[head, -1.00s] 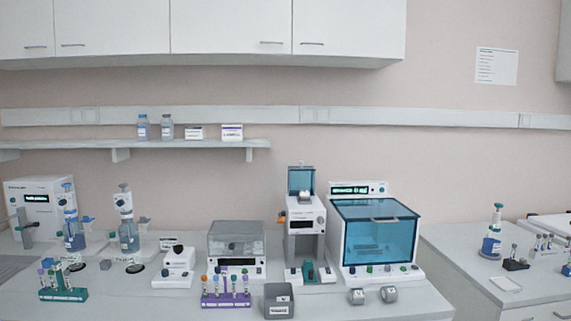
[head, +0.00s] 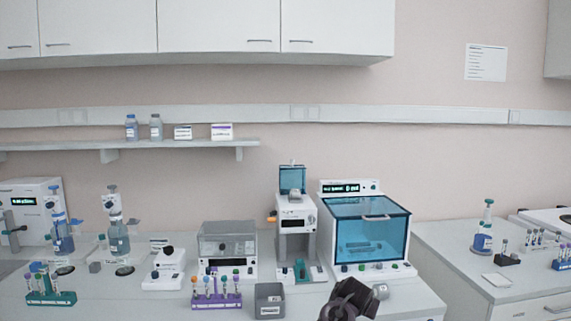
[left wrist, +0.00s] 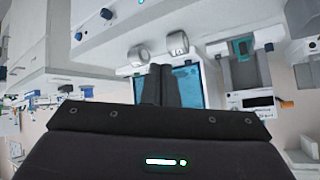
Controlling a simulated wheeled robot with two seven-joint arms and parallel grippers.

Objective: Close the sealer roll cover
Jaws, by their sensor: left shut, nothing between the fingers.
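The sealer (head: 295,214) is a white upright unit in the middle of the bench, between a grey-lidded device and a large teal-lidded box. Its teal roll cover (head: 292,180) stands raised on top, tilted up and open. In the left wrist view the sealer (left wrist: 248,101) appears upside down at the right; its cover is not clear there. My left gripper (head: 350,297) is dark, low in front of the teal-lidded box, right of and below the sealer, touching nothing that I can see. Its fingers (left wrist: 160,85) are shut together and empty. My right gripper is not in view.
The teal-lidded box (head: 370,235) stands right of the sealer, the grey-lidded device (head: 228,248) left of it. A grey bin (head: 269,300) and a purple tube rack (head: 216,301) sit in front. A grey jar (head: 381,291) is beside my gripper. The air above the sealer is clear.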

